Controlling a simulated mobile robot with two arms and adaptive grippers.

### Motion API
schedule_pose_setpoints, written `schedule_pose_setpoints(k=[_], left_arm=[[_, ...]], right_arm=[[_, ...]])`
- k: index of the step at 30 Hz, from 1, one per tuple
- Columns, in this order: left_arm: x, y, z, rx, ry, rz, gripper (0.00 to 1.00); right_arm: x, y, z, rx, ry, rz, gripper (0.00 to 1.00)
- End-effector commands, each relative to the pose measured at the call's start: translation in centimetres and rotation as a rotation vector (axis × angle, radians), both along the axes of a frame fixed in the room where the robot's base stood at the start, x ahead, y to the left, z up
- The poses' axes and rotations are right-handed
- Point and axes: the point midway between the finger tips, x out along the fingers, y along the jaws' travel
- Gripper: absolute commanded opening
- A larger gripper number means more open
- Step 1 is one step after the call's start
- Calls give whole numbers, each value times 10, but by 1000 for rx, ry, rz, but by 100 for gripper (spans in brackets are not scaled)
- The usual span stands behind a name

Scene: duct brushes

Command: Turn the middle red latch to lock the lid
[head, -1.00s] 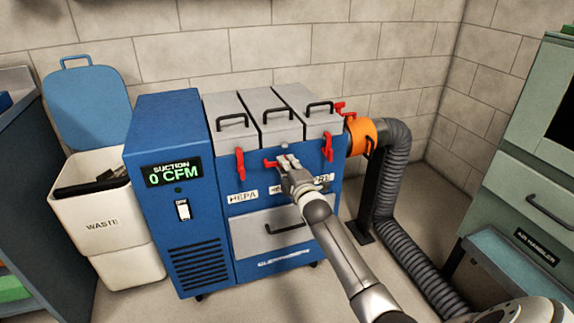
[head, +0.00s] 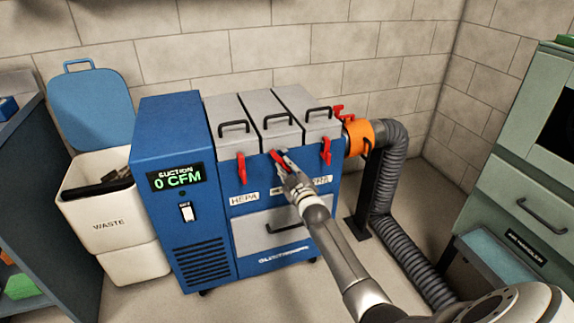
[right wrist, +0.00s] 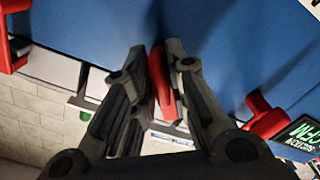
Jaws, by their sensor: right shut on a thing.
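The blue cabinet (head: 225,215) has three grey lids side by side; the middle lid (head: 265,112) is down flush with the others. The middle red latch (head: 277,156) sits at the front edge below that lid and is tilted, its visible end up and to the left. My right gripper (head: 285,167) is shut on this latch and hides part of it. In the right wrist view the latch (right wrist: 161,85) stands between the two fingers. The left red latch (head: 241,169) and right red latch (head: 326,151) hang upright. My left gripper is out of view.
A white waste bin (head: 110,220) with its blue lid up stands left of the cabinet. An orange collar (head: 358,137) and ribbed grey hose (head: 395,180) are at its right. A green cabinet (head: 520,180) stands far right.

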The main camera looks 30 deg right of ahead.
Motion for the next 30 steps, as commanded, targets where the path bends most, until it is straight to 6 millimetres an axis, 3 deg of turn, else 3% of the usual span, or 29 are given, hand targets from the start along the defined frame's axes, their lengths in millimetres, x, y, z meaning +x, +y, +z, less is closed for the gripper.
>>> schedule_pose_setpoints(k=[12, 30], left_arm=[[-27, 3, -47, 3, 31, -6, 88], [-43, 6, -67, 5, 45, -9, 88]], right_arm=[[-1, -1, 0, 371, -85, -1, 0], [-1, -2, -1, 639, -149, -1, 0]])
